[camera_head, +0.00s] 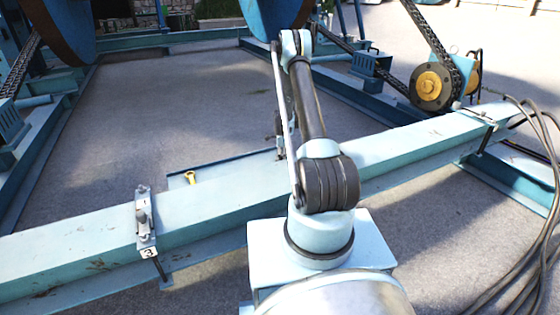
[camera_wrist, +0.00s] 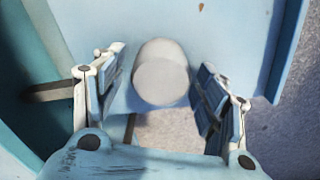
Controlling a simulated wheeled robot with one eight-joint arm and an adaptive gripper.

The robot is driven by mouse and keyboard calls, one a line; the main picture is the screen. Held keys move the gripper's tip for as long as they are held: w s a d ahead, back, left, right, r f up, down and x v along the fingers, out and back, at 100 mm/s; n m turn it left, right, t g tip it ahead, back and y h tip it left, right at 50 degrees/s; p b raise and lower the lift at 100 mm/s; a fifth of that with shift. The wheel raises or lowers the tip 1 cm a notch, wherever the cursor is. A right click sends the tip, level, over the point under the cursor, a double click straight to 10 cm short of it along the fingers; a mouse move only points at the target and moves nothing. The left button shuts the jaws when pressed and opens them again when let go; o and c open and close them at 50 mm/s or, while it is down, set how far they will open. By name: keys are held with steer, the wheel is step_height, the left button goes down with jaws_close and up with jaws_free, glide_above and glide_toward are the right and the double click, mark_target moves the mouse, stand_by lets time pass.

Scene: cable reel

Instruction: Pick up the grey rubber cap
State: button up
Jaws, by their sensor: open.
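The grey rubber cap (camera_wrist: 160,82) shows in the wrist view as a pale grey, short round piece with a flat round face. It sits on or over a light blue surface (camera_wrist: 225,30). My gripper (camera_wrist: 162,68) is open, with one finger to the left of the cap and one to the right. A gap shows on both sides, wider on the left. Whether a finger touches the cap cannot be told. In the head view my arm hides the cap, and my gripper is mostly hidden behind the beam and arm.
A long light blue beam (camera_head: 90,235) crosses in front of me, with a clamp (camera_head: 145,215) marked 3. Cables (camera_head: 545,210) hang at the right. Open concrete (camera_head: 170,105) lies within the blue frame.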

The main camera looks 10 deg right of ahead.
steer(key=c, duration=1.1)
steer(key=shift+c, duration=0.2)
steer(key=shift+r, duration=0.1)
step_height(320, 180, up, 9)
steer(key=shift+r, duration=0.2)
step_height(320, 180, up, 8)
steer(key=s+n, duration=1.5)
steer(key=n, duration=0.4)
steer(key=shift+s+a+f, duration=0.3)
steer(key=shift+s+a, duration=0.05)
